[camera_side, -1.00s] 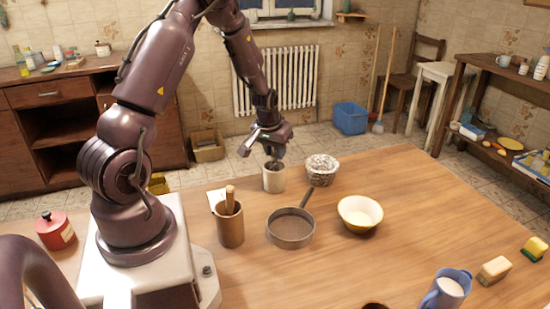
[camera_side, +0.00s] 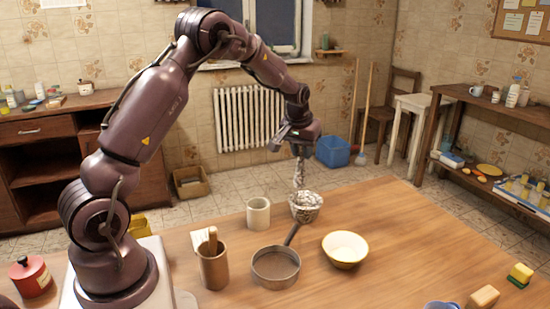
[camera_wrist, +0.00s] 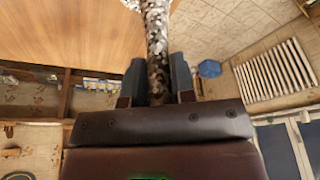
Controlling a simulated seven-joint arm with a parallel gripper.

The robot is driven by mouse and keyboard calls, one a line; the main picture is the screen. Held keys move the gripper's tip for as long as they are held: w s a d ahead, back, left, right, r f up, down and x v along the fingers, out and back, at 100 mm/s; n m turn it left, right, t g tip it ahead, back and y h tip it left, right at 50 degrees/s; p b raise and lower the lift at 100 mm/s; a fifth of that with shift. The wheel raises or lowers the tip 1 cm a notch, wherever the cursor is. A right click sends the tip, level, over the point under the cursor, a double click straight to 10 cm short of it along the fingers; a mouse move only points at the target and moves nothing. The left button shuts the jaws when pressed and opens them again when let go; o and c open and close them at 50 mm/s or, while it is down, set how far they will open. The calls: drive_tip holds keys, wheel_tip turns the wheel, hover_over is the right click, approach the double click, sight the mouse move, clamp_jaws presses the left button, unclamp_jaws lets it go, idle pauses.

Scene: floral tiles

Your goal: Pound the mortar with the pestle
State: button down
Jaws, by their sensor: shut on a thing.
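My gripper (camera_side: 298,143) is shut on the upper part of a grey-and-white speckled pestle (camera_side: 299,174). The pestle hangs upright above the speckled mortar (camera_side: 312,214), which stands on the wooden table. The pestle's lower end meets the mortar's opening in the side view. I cannot tell whether it touches the inside. In the wrist view the pestle (camera_wrist: 156,42) runs up from between the two fingers (camera_wrist: 157,80) to the top edge.
A pale empty cup (camera_side: 258,217) stands left of the mortar. A sieve (camera_side: 276,276), a yellow-rimmed bowl (camera_side: 345,256) and a brown holder (camera_side: 213,266) stand nearer the camera.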

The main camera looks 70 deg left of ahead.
sight(300, 178)
drive_tip(key=shift+w+a+r+n, duration=0.1)
drive_tip(key=shift+w+r+n, duration=0.4)
drive_tip(key=shift+w+r, duration=0.6)
drive_tip(key=shift+f, duration=0.1)
drive_tip(key=shift+f, duration=2.65)
drive_tip(key=shift+f, duration=0.25)
drive_tip(key=shift+f, duration=1.35)
